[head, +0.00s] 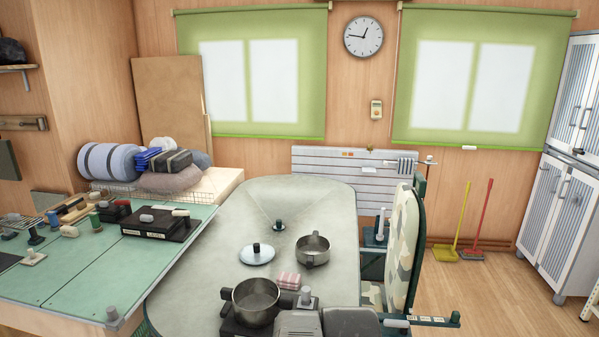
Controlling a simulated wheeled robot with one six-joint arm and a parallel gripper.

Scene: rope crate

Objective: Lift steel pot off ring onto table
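A steel pot (256,302) without a lid stands upright at the near edge of the pale table (205,255). It sits on a dark hob (232,328), and its handle points left. The ring under it is hidden by the pot. A second, smaller steel pot (313,251) stands directly on the table further back, with its handle pointing up in the picture. A round lid (257,255) with a dark knob lies left of the smaller pot. I cannot make out my gripper in the head view.
A folded red-and-white cloth (289,281) lies just behind the hob. Grey blocky shapes at the bottom edge, right of the hob, are cut off. A small dark knobbed item (279,225) stands further back. The table's left part is clear.

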